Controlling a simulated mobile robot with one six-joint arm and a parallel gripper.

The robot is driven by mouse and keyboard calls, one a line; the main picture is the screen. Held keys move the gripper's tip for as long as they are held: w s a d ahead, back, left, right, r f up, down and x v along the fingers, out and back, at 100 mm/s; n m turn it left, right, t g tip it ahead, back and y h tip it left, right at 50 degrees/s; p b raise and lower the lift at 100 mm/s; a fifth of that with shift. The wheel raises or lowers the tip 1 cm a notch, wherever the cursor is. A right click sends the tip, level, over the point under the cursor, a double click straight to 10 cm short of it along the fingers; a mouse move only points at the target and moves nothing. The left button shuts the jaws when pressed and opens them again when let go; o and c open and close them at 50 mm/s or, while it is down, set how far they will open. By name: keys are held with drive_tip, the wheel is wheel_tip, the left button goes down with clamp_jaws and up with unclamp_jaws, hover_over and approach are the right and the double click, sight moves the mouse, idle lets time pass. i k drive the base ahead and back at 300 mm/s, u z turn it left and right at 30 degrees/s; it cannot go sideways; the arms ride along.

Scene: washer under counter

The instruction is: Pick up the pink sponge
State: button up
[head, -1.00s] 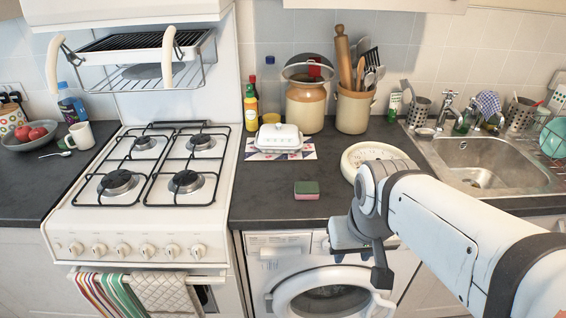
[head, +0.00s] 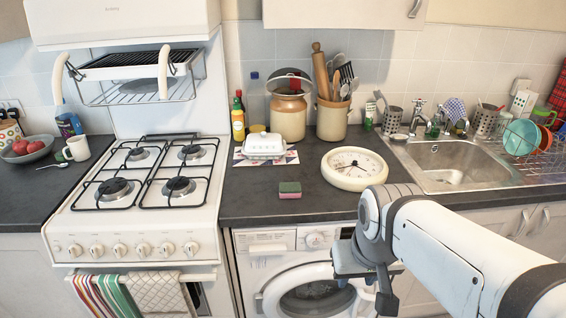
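The pink sponge (head: 290,190) lies flat on the dark worktop near its front edge, above the washing machine. It is a small block with a green top and a pink lower part. My gripper (head: 368,285) is at the lower middle-right of the head view, in front of the washing machine and below the worktop edge. It is to the right of the sponge and apart from it. I see its dark fingers from behind and the side, and no object shows in it. The gap between the fingertips is not clear.
A round white clock (head: 355,168) lies right of the sponge. A butter dish (head: 265,145) stands behind it. The gas hob (head: 150,185) is to the left, the sink (head: 455,168) to the right. The worktop around the sponge is clear.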

sight(287, 190)
drive_tip(key=i, duration=0.85)
drive_tip(key=u, duration=0.05)
